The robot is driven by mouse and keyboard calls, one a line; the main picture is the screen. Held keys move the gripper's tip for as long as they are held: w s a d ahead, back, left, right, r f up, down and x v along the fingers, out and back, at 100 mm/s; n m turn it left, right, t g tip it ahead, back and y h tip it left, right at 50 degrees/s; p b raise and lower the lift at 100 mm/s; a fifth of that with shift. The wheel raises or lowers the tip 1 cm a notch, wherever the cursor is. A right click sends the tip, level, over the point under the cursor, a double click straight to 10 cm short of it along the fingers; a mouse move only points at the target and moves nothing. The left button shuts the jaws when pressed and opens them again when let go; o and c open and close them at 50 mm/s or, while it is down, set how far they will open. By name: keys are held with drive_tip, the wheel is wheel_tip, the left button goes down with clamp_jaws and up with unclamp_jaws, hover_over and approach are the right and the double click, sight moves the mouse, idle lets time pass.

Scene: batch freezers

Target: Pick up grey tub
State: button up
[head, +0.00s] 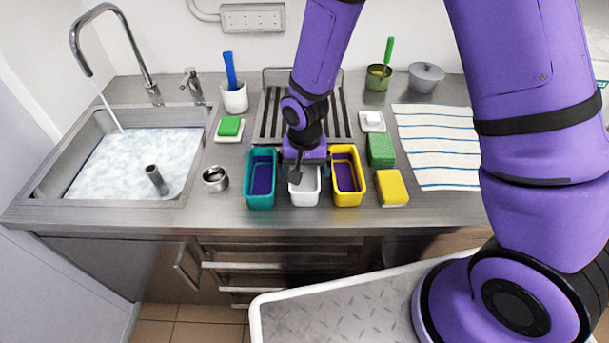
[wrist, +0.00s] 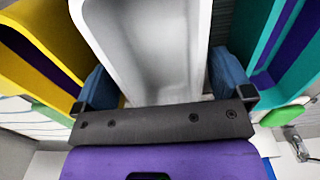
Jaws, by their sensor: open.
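The grey tub (head: 305,198), pale and open-topped, stands on the steel counter between a teal tub (head: 260,205) and a yellow tub (head: 348,198). My gripper (head: 301,172) is at the grey tub from above and hides its back part in the head view. In the wrist view the grey tub (wrist: 152,50) fills the space between the two blue fingers of my gripper (wrist: 160,88). One finger is on each side of it, in the gaps towards the yellow and teal tubs. The jaws are open; I cannot tell whether either finger touches the tub.
A metal cup (head: 215,179) stands left of the teal tub, near the sink (head: 105,190) with running water. A yellow sponge (head: 391,188) and a green sponge (head: 381,150) lie right of the yellow tub. A striped cloth (head: 438,150) lies further right. A drying rack (head: 270,115) stands behind.

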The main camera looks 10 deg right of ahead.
drive_tip(key=shift+f, duration=1.3)
drive_tip(key=c, duration=0.9)
drive_tip(key=shift+c, duration=0.2)
drive_tip(key=shift+r, duration=0.15)
